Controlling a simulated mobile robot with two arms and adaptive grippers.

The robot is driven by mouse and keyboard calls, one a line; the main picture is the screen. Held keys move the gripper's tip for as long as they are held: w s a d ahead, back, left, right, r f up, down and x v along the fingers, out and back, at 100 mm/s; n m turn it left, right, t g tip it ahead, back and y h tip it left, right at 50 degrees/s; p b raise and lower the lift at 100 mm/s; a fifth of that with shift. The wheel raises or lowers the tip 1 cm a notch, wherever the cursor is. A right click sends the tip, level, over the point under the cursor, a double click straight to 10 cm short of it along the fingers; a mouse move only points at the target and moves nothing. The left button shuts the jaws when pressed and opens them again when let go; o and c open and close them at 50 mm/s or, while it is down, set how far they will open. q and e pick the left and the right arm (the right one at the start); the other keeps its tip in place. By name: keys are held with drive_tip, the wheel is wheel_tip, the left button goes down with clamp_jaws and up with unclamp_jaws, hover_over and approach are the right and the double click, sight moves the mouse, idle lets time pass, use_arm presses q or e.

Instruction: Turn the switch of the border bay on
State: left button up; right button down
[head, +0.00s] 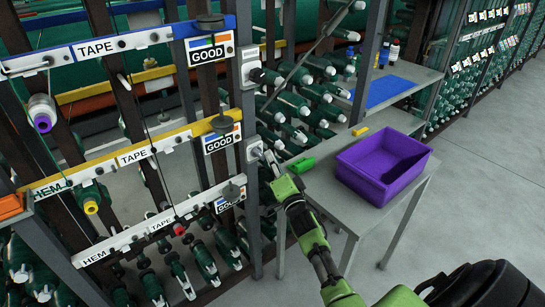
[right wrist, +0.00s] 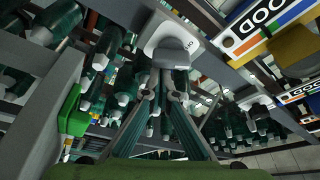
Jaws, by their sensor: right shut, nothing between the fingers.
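A pale switch box (head: 254,149) sits on the grey post beside the middle, yellow-railed row. In the right wrist view it shows as a white plate with a grey lever (right wrist: 170,54). My right gripper (head: 269,160) is shut and empty, with its fingertips (right wrist: 167,82) close to the lever's near end; I cannot tell if they touch. Another switch box (head: 249,67) is higher on the post, beside the blue-railed row. I can read "HEM", "TAPE" and "GOOD" on the rails, but no "border" label. My left gripper is not in view.
A purple bin (head: 383,166) stands on a grey table (head: 340,208) right of the post. A green object (head: 302,165) and a yellow one (head: 360,131) lie at its edge. Racks of green spools (head: 290,103) are behind. Grey floor at right is clear.

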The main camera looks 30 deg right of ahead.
drive_tip(key=shift+m+g+p, duration=0.3)
drive_tip(key=shift+m+p, duration=0.1)
drive_tip(key=shift+p, duration=0.15)
drive_tip(key=shift+m+p, duration=0.4)
